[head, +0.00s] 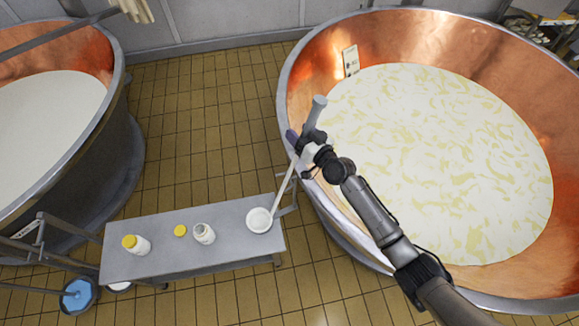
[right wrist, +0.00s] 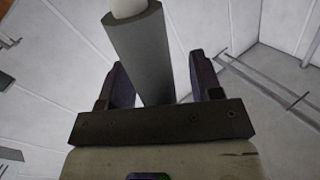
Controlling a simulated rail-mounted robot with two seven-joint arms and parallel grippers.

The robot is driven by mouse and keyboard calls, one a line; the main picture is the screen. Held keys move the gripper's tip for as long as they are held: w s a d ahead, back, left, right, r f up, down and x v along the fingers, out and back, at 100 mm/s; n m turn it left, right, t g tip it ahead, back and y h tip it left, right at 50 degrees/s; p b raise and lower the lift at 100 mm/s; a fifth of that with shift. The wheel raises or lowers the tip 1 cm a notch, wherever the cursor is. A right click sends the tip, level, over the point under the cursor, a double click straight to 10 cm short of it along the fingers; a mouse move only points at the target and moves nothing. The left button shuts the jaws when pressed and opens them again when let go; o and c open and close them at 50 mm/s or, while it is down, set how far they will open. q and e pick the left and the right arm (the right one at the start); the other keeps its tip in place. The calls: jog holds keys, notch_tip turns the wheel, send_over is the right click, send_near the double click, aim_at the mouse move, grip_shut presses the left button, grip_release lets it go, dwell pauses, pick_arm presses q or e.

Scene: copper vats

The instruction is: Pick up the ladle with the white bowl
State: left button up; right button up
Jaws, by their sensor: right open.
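The ladle's white bowl (head: 259,219) rests on the right end of the grey bench. Its pale handle (head: 285,181) leans up and right toward the big copper vat's rim and ends in a thick grey grip (head: 317,106). My right gripper (head: 304,141) is at the upper handle, and its wrist hides part of it. In the right wrist view the open right gripper (right wrist: 162,78) has the grey grip (right wrist: 140,50) between its two dark fingers. The grip is nearer the left finger, with a clear gap to the right one. My left gripper is out of view.
On the bench (head: 165,265) stand a yellow-capped jar (head: 137,245), an open jar (head: 204,233) and a loose yellow lid (head: 180,230). The large vat (head: 300,75) lies under my right arm. Another vat (head: 122,90) is at left.

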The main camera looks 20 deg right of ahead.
jog(key=shift+c, duration=0.2)
jog(key=c, duration=0.5)
grip_shut()
jog(key=shift+r, duration=0.2)
notch_tip(320, 180, up, 17)
jog(key=p, duration=0.9)
jog(key=shift+f, duration=0.15)
